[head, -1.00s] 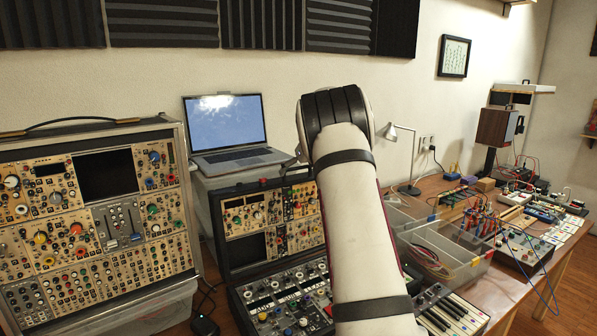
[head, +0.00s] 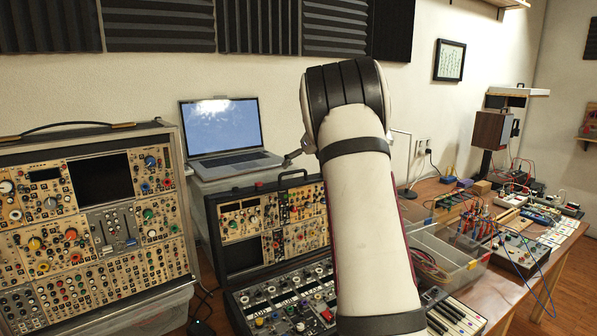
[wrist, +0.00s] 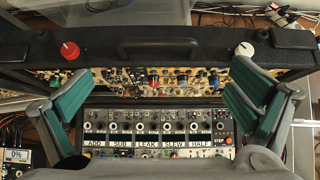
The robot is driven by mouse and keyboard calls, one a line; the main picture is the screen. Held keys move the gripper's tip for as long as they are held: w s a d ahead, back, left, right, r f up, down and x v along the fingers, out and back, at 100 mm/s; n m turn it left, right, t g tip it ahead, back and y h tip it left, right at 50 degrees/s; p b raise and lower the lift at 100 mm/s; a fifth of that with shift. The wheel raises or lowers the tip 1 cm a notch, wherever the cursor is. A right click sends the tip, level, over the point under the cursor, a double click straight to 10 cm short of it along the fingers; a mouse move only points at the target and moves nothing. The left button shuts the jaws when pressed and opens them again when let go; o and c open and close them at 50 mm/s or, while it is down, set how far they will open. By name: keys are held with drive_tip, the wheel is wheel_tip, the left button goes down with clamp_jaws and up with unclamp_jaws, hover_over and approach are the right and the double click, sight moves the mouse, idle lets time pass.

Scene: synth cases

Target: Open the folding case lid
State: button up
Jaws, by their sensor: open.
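The black folding case stands in the middle of the head view, with its lid (head: 242,222) raised and its base panel (head: 268,302) below. Panels of modules fill both halves. In the wrist view the lid's top edge (wrist: 205,42) runs across the picture, with a dark handle (wrist: 160,48), a red knob (wrist: 70,50) and a white knob (wrist: 244,49). The base panel shows labels such as ADD and LEAK. My gripper (wrist: 160,92) is open, its green-padded fingers wide apart, with nothing between the pads. My arm hides the case's right part in the head view.
A large synth case (head: 95,225) stands at left. A laptop (head: 228,135) sits behind the folding case. At right are a clear divided bin (head: 450,262), a keyboard (head: 455,312) and wired boards (head: 515,245). A lamp (head: 408,165) stands behind my arm.

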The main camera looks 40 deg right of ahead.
drive_tip(key=shift+v, duration=2.6)
drive_tip(key=s+a+r+n+y, duration=0.1)
drive_tip(key=s+a+n, duration=0.4)
drive_tip(key=a, duration=0.5)
drive_tip(key=s+a+r+n+g+y, duration=0.1)
drive_tip(key=s+a+n, duration=0.1)
drive_tip(key=a+n, duration=0.65)
drive_tip(key=s+a+r+n+y, duration=0.1)
drive_tip(key=s+a+n, duration=0.35)
drive_tip(key=a, duration=0.65)
drive_tip(key=s+a+f+n+g, duration=0.1)
drive_tip(key=s+a+f+n, duration=0.3)
drive_tip(key=s+a+n, duration=0.3)
drive_tip(key=s+a+f+n+g+h, duration=0.1)
drive_tip(key=s+a+f+n, duration=0.4)
drive_tip(key=s+n, duration=0.8)
drive_tip(key=s+a, duration=0.1)
drive_tip(key=a, duration=0.1)
drive_tip(key=shift+s+a+f+n, duration=0.2)
drive_tip(key=shift+s+a+n, duration=0.2)
